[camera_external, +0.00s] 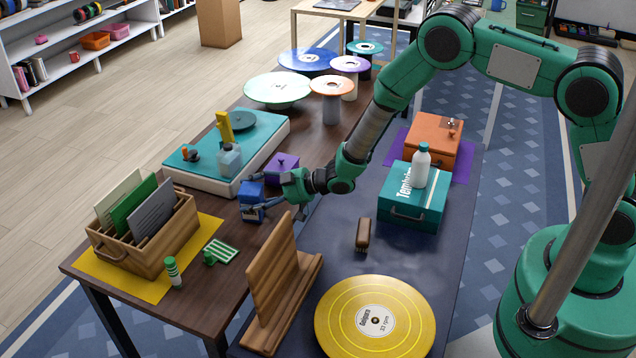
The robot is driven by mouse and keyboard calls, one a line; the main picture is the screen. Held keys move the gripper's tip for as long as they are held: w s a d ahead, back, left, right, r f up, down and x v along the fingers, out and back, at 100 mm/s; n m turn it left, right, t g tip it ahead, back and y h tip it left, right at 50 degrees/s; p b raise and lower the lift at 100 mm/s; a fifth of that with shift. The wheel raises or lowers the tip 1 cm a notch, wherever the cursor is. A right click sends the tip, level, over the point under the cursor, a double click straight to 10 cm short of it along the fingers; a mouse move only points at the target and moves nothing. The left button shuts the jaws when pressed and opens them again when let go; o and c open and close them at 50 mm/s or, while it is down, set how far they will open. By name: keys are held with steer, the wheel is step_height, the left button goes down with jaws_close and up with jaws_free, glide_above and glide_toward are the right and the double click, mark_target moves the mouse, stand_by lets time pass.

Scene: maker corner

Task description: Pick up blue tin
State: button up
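The blue tin (250,194) is a small boxy container near the left-centre of the brown table, in front of the teal-topped turntable. My gripper (264,202) reaches in from the right, low over the table, with its fingers at the tin's right side. The fingers look spread, one toward the tin's far side and one toward its near side. They partly overlap the tin in this view. Whether they touch it is too small to tell. The tin appears upright and at table height.
A purple box (281,168) stands close behind my gripper. The teal-topped turntable (190,161) lies behind the tin. A wooden file box (146,252) is at the left, and a wooden stand (284,285) rises in front of my gripper. Bare tabletop (228,225) shows left of the tin.

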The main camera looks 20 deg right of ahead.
mark_target(258, 186)
steer(key=c, duration=0.9)
steer(key=shift+c, duration=0.2)
steer(key=shift+r, duration=0.55)
steer(key=r, duration=0.1)
steer(key=r+p, duration=0.1)
steer(key=shift+s+d+r, duration=0.15)
steer(key=shift+s+r, duration=0.05)
steer(key=shift+r, duration=0.15)
steer(key=s+d+r+p, duration=0.1)
steer(key=s+d+p, duration=0.1)
steer(key=s+d, duration=0.8)
steer(key=shift+s, duration=0.95)
steer(key=shift+r, duration=0.1)
